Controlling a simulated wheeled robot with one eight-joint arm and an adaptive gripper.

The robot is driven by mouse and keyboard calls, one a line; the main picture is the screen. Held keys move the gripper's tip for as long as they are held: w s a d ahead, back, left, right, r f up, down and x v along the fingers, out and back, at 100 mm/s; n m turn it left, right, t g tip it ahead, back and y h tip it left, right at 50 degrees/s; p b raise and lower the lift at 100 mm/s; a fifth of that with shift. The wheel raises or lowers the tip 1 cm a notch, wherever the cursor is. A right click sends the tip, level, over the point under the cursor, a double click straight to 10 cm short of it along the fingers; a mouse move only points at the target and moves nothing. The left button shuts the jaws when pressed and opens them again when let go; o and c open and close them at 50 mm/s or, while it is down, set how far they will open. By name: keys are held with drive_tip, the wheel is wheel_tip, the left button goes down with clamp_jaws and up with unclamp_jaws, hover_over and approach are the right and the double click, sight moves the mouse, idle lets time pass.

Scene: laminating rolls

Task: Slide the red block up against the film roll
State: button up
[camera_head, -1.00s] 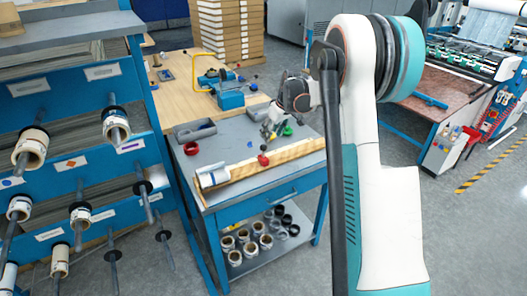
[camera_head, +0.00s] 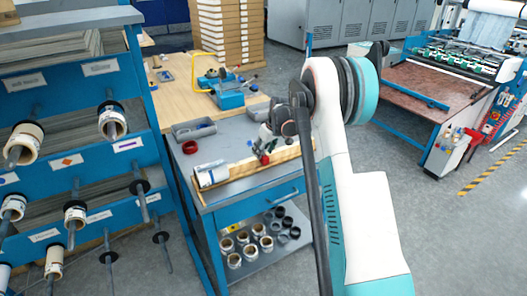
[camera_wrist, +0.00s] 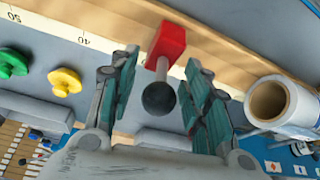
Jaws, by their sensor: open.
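The red block (camera_wrist: 167,45) sits against the wooden rail in the wrist view, with a grey stem and black ball knob (camera_wrist: 159,98) pointing toward the camera. My gripper (camera_wrist: 160,75) is open, with one finger on each side of the stem; whether either finger touches it I cannot tell. The white film roll (camera_wrist: 272,102) is to the right of the block, with a clear gap between them. In the head view the block (camera_head: 265,159) is small beside my gripper (camera_head: 268,143), and the film roll (camera_head: 211,177) lies at the left end of the rail.
The wooden rail (camera_wrist: 235,50) carries a ruler scale. A green knob (camera_wrist: 12,63) and a yellow knob (camera_wrist: 64,82) stand left of my gripper. A red ring (camera_head: 190,147) and a grey tray (camera_head: 194,130) lie farther back on the bench. Rolls fill the lower shelf.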

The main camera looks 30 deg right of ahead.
clamp_jaws()
drive_tip(key=a, duration=1.1)
drive_tip(key=shift+s+a+p, duration=0.2)
drive_tip(key=shift+a+p, duration=0.1)
unclamp_jaws()
drive_tip(key=shift+r, duration=0.1)
drive_tip(key=v, duration=1.2)
